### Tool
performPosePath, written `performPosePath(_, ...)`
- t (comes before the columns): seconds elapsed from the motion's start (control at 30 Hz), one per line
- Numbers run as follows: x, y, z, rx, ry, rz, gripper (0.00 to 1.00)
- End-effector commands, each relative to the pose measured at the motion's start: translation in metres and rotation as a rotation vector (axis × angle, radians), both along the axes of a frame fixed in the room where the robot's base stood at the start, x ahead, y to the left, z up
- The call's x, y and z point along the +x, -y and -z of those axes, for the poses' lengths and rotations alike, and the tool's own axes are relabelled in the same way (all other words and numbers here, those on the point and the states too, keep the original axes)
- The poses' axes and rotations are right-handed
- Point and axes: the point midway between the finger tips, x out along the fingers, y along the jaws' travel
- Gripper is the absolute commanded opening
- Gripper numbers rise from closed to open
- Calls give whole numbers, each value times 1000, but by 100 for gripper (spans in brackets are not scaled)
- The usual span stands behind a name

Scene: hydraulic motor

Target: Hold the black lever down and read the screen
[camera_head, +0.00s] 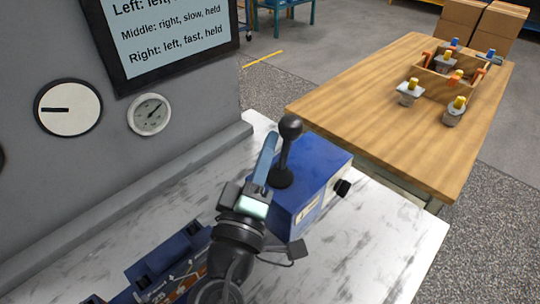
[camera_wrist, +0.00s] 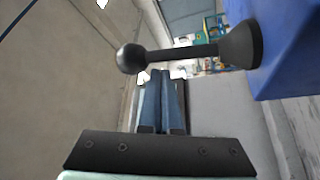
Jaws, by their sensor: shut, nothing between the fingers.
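The black lever (camera_head: 286,150) with a ball knob stands nearly upright on a blue box (camera_head: 318,182). My gripper (camera_head: 268,150) is shut and empty, its blue fingers just left of the lever. I cannot tell whether they touch it. In the wrist view the lever (camera_wrist: 185,53) crosses in front of the shut fingertips (camera_wrist: 160,75), with its ball knob at the left and its base on the blue box. The screen (camera_head: 170,38) on the grey wall is partly cut off at the top; it reads "Middle: right, slow, held" and "Right: left, fast, held".
A round dial (camera_head: 68,108) with a black pointer and a smaller gauge (camera_head: 149,114) are on the wall. A black knob (camera_head: 343,187) sticks out of the blue box. A wooden table (camera_head: 365,110) with several fittings and a wooden tray stands behind. The marble bench (camera_head: 365,250) is clear at front right.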

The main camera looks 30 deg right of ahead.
Motion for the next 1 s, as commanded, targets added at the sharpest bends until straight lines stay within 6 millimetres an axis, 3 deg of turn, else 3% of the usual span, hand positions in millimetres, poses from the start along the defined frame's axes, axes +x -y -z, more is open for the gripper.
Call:
performPosePath(0.43,-61,-58,22,0,-2,-5,0)
performPosePath(0.63,-71,-66,23,-1,0,-3,0)
performPosePath(1.0,-71,-66,22,0,1,-2,0)
